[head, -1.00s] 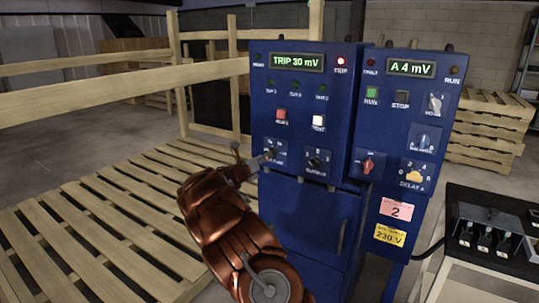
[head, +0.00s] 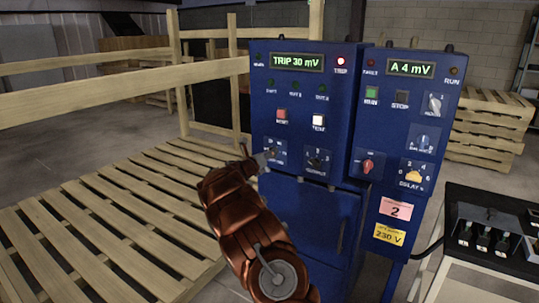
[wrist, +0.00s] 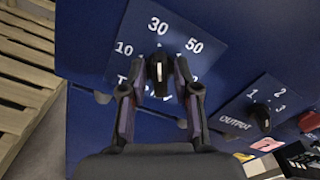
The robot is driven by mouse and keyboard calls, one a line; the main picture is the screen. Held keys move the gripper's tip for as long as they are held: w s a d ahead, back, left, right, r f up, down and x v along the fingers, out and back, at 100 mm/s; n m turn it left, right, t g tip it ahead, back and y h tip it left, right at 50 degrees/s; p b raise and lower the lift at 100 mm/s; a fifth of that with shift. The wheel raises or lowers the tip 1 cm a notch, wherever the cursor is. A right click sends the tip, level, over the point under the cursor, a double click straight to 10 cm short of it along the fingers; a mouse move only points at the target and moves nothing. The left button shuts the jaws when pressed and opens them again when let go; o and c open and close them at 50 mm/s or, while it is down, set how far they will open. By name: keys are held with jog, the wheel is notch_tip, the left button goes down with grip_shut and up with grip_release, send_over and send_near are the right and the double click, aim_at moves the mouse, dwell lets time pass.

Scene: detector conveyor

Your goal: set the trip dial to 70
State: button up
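The trip dial is a dark knob (wrist: 158,75) on a blue plate marked 10, 30, 50 in the wrist view; its pointer is up toward 30. The lower part of the plate is hidden by my gripper. In the head view the dial plate (head: 274,151) is at the lower left of the blue cabinet. The display (head: 297,62) reads TRIP 30 mV. My gripper (wrist: 159,77) is open, with one finger on each side of the knob; small gaps seem to show, but contact is unclear. In the head view its fingers reach the plate from the left.
The OUTPUT dial (wrist: 260,117) is just right of the trip dial. Red and white buttons (head: 319,121) sit above. A second cabinet with a red switch (head: 367,166) is at right. A pallet-like wooden deck (head: 110,215) fills the left.

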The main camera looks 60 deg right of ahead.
grip_shut()
jog(key=shift+f+b, duration=0.1)
jog(key=shift+b, duration=0.2)
jog(key=shift+s+m+b, duration=0.2)
jog(key=shift+m+b, duration=5.75)
jog(key=shift+b, duration=1.05)
jog(key=shift+s+m+b, duration=0.15)
jog(key=shift+m+b, duration=5.8)
jog(key=shift+b, duration=1.05)
jog(key=shift+o, duration=1.8)
grip_release()
jog(key=shift+f, duration=0.1)
